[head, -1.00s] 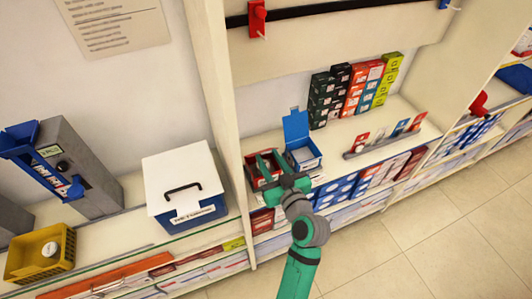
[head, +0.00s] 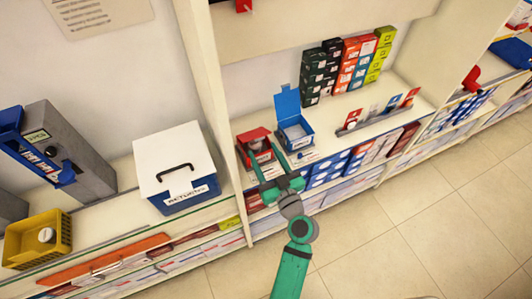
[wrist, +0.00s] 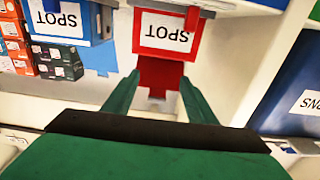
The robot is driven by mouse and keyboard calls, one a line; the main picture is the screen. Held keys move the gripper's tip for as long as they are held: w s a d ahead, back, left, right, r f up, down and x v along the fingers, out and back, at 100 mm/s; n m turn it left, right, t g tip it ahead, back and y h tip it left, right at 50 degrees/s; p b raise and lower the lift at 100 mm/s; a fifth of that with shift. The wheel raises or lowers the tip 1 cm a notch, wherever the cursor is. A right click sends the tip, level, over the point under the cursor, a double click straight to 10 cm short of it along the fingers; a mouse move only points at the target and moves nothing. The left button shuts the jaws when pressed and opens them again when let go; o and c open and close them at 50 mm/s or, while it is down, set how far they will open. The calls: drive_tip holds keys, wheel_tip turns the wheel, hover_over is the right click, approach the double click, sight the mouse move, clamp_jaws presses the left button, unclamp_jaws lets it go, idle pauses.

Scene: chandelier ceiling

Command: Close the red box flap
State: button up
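The red box (head: 256,152) stands on the shelf counter, left of the blue box (head: 296,134). Its red flap (head: 252,134) shows raised at the back, tilted; its exact angle is hard to tell. In the wrist view the red box's label "SPOT" (wrist: 166,32) appears upside down, with the red flap (wrist: 160,80) below it. My gripper (head: 265,165) is open and empty at the front of the red box. In the wrist view its two fingertips (wrist: 161,80) are spread on either side of the red flap; contact cannot be told.
The blue box's lid (head: 288,102) stands upright close on the right. A shelf upright panel (head: 212,100) and a white-lidded returns box (head: 176,168) are on the left. Stacked small boxes (head: 345,68) stand behind. The floor (head: 400,230) in front is clear.

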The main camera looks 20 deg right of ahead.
drive_tip(key=s, duration=1)
drive_tip(key=shift+s+d+f, duration=0.15)
drive_tip(key=shift+s, duration=0.25)
drive_tip(key=shift+c, duration=0.7)
